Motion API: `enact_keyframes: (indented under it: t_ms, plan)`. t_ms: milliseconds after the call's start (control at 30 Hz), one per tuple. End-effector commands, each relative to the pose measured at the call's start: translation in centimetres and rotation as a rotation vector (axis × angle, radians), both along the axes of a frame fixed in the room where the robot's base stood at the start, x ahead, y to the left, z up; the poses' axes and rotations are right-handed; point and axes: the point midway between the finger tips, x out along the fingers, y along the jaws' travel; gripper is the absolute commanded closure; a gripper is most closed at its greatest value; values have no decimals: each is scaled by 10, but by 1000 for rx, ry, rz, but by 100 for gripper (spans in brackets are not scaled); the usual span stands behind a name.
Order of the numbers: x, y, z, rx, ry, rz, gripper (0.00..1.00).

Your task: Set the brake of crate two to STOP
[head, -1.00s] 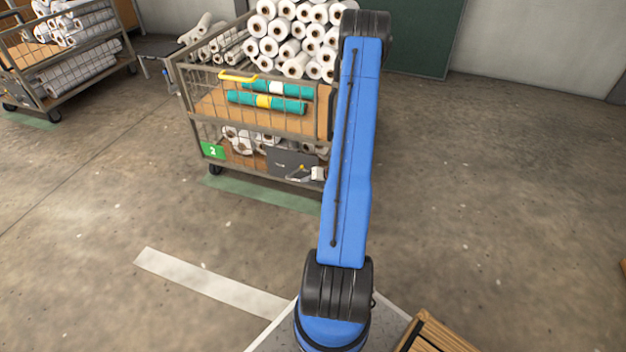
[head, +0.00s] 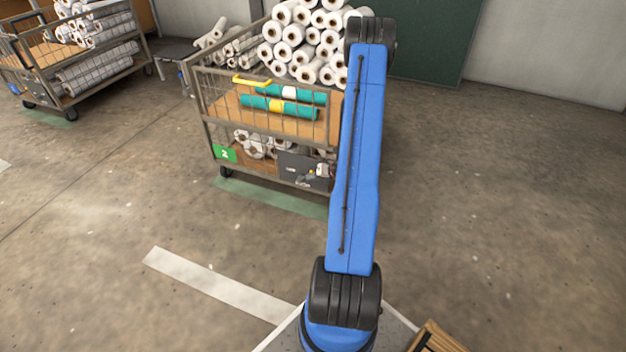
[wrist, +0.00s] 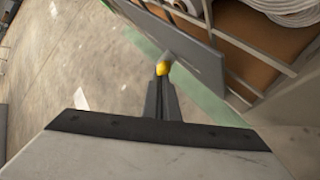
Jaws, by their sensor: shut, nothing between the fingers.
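Crate two (head: 206,115) is a wire-sided cart with a green "2" label (head: 225,153), left of my arm in the head view. A dark brake plate (head: 290,165) is on its lower front side; it also shows in the wrist view (wrist: 200,58). The brake lever's yellow tip (wrist: 163,68) is just beyond my fingertips in the wrist view. My gripper (wrist: 162,84) is shut and empty, its fingertips at the yellow tip; I cannot tell whether they touch. In the head view my gripper (head: 323,170) is small, beside the plate. The lever's setting is not readable.
Another cart (head: 75,70) stands far left. A wooden box (head: 436,338) is near my base. The floor at right is clear.

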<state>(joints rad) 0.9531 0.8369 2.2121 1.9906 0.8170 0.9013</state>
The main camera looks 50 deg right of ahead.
Motion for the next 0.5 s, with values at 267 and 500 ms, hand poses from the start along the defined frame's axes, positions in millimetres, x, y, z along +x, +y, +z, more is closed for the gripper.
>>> enact_keyframes:
  t_ms: [267,500]
  plan:
    - [26,10,21,-1,-3,1,100]
    - [26,10,21,0,-2,-1,100]
